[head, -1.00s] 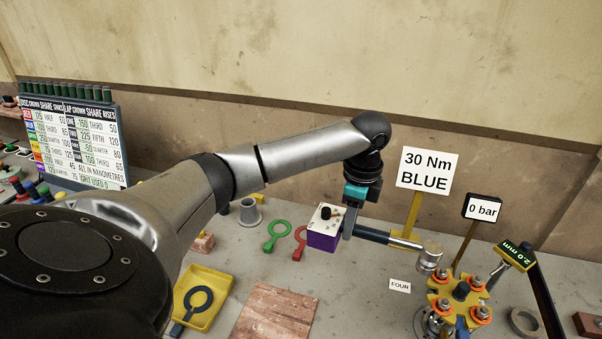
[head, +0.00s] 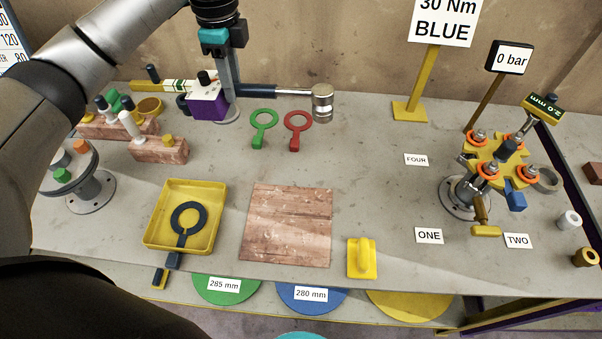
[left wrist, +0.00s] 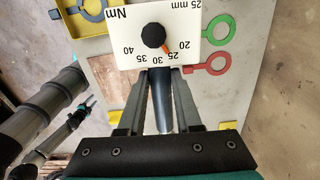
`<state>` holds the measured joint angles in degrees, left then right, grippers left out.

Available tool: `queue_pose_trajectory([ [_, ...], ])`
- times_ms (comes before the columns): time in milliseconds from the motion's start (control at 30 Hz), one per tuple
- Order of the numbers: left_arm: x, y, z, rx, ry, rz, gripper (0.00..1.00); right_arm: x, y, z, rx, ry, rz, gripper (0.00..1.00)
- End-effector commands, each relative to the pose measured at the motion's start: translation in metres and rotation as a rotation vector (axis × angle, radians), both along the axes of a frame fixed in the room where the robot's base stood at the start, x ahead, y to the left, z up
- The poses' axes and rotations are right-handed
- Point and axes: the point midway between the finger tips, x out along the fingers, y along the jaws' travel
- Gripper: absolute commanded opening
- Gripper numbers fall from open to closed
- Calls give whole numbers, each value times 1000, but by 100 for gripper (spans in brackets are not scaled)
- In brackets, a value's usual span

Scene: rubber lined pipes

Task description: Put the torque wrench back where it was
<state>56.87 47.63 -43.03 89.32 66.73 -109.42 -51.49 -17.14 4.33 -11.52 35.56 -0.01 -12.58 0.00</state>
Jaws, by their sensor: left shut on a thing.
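The torque wrench (head: 268,91) has a dark blue handle, a silver head at its right end, and a purple box with a white dial face at its left end. My left gripper (head: 229,108) is shut on the handle beside the box, holding the wrench roughly level above the back left of the bench. In the left wrist view the fingers (left wrist: 160,78) close around the dark handle (left wrist: 160,105). The dial (left wrist: 154,36) there has an orange pointer near 25. The fingers' far side is hidden.
Green (head: 264,122) and red (head: 298,124) ring gauges lie below the wrench. A yellow-and-white striped bar (head: 160,86) and brick blocks with pegs (head: 158,150) are left. The flanged pipe assembly (head: 497,155) stands right.

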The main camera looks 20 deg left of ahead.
Motion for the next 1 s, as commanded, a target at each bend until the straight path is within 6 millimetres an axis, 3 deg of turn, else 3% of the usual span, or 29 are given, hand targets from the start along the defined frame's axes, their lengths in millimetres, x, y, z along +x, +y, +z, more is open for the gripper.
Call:
queue_pose_trajectory([
  [400, 1, 0, 1, -1, -3, -1, 0, -1, -5, 0, -7, 2, 1, 50],
  [533, 0, 0, -8, -1, -1, -1, 0, -1, -5, -2, -7, 2, 1, 50],
  [1000, -1, 0, -124, 0, 2, -1, 0, -1, -5, -19, -7, 3, 0, 50],
])
